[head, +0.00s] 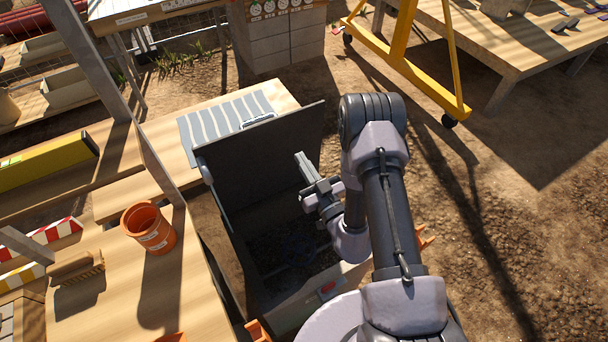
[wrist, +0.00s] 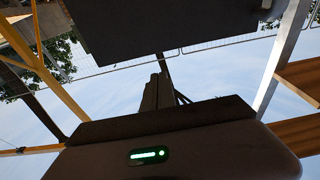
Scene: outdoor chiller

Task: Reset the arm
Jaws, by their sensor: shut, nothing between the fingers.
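My gripper (head: 302,160) is in the middle of the head view, at the end of my bent grey arm. It is above the open dark box of the chiller (head: 225,265), close to its raised dark lid (head: 265,150). In the wrist view my gripper (wrist: 160,62) points up at sky, its dark fingers together and empty. A large dark panel (wrist: 180,25), likely the lid, fills the top there. The box's inside is in deep shade, and my arm hides part of it.
An orange bucket (head: 149,228) stands on the wooden bench at left, near a yellow level (head: 48,162). A yellow wheeled frame (head: 410,62) stands behind my arm at the upper right. A wooden table (head: 520,45) is beyond it. Bare ground at right is open.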

